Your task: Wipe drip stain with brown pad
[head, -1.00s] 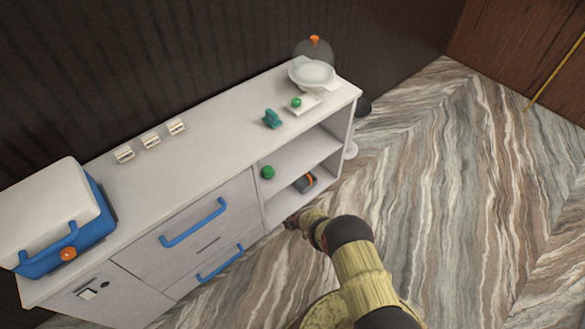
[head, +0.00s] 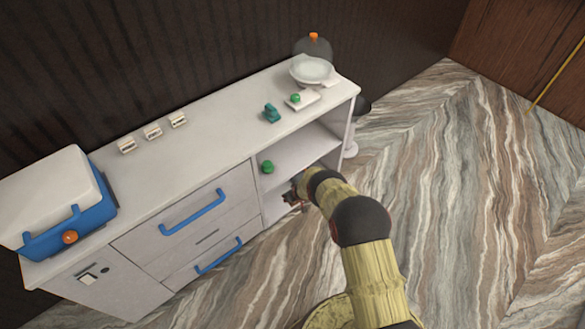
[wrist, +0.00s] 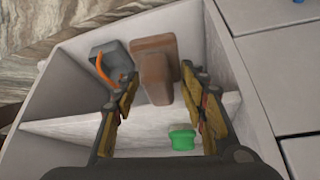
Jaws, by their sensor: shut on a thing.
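The brown pad (wrist: 152,52), a block with a raised grip, shows in the wrist view inside the open shelf unit. My gripper (wrist: 160,95) has its fingers on either side of the pad's grip and is shut on it. In the head view my gripper (head: 292,198) is at the lower shelf opening, and the pad cannot be made out there. I cannot make out a drip stain in either view.
A grey box with an orange strap (wrist: 110,62) is close beside the pad. A green knob-like object (wrist: 182,139) is on the shelf above, also in the head view (head: 267,167). The countertop (head: 210,110) holds a blue-and-white box (head: 70,235), labels and a white dish (head: 312,70).

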